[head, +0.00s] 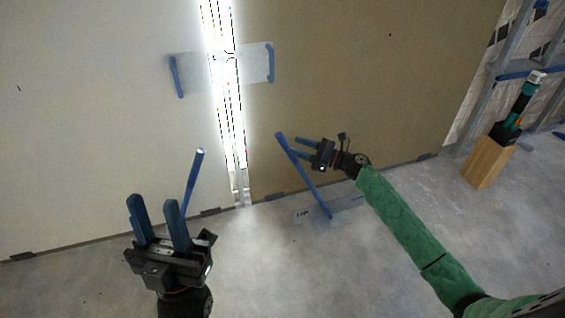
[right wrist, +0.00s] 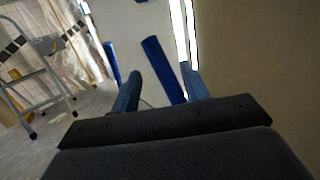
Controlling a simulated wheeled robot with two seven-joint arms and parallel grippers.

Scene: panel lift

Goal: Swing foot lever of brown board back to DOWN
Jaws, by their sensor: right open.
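The brown board (head: 350,70) stands upright at the right of the bright gap in the head view. Its blue foot lever (head: 312,185) slants from the floor up and to the left in front of the board. My right gripper (head: 291,146) is open with its fingertips at the lever's upper end. In the right wrist view the blue lever (right wrist: 164,70) shows between the two fingers (right wrist: 160,84); I cannot tell whether they touch it. My left gripper (head: 154,203) is open and empty in front of the pale board.
The pale board (head: 90,90) has its own raised blue lever (head: 194,180) near my left gripper. Blue handles (head: 270,62) sit by the gap. A wooden block (head: 488,160) with a tool (head: 520,105) stands at the right. A stepladder (right wrist: 35,85) shows in the right wrist view.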

